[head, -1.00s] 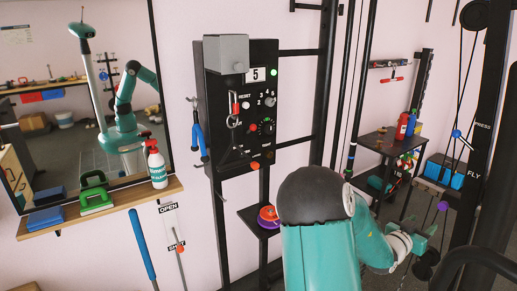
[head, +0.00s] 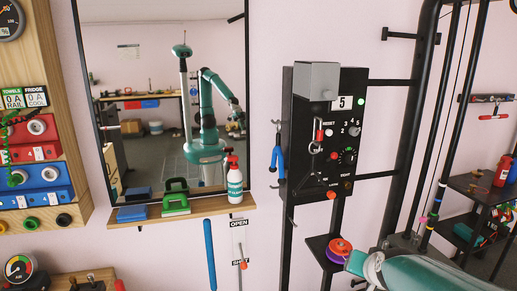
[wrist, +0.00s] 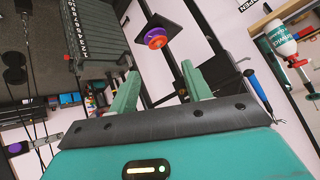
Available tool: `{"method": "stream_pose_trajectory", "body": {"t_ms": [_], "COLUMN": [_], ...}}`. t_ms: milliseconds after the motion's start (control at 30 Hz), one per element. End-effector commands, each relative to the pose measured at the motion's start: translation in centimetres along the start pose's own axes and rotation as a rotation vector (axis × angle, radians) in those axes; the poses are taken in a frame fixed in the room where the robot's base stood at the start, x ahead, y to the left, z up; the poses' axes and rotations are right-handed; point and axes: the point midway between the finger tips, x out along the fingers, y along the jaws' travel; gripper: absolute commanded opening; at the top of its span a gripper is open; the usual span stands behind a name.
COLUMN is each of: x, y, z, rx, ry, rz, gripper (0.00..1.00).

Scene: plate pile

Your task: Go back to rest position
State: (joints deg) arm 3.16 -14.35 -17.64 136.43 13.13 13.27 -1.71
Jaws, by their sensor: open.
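My gripper (wrist: 160,72) shows in the wrist view with its two teal fingers spread apart and nothing between them. It points toward an orange and purple disc (wrist: 156,38) on a small black shelf, apart from it. A dark weight stack (wrist: 90,38) with a column of numbers stands at the upper left of the wrist view.
A black control panel (head: 325,135) on a rack stands right of the mirror (head: 120,70). A wooden shelf (head: 125,222) holds a spray bottle (head: 234,182), a green brush (head: 175,205) and a blue block (head: 132,213). Black posts (head: 412,150) rise on the right.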

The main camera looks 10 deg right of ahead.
Motion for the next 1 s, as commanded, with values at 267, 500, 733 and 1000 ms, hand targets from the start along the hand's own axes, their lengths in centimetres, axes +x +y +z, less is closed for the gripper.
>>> {"method": "stream_pose_trajectory", "body": {"t_ms": [267,500,733,1000], "x": [-9.9,-15.3,-16.0,-15.9], "y": [-7.1,-7.5,-7.3,-7.3], "z": [7.7,12.7,13.4,13.4], "rx": [-0.304,-0.491,-0.517,-0.515], "ry": [-0.197,-0.296,-0.313,-0.312], "rz": [-0.117,-0.081,-0.068,-0.069], "gripper": [0.49,0.49,0.49,0.36]}}
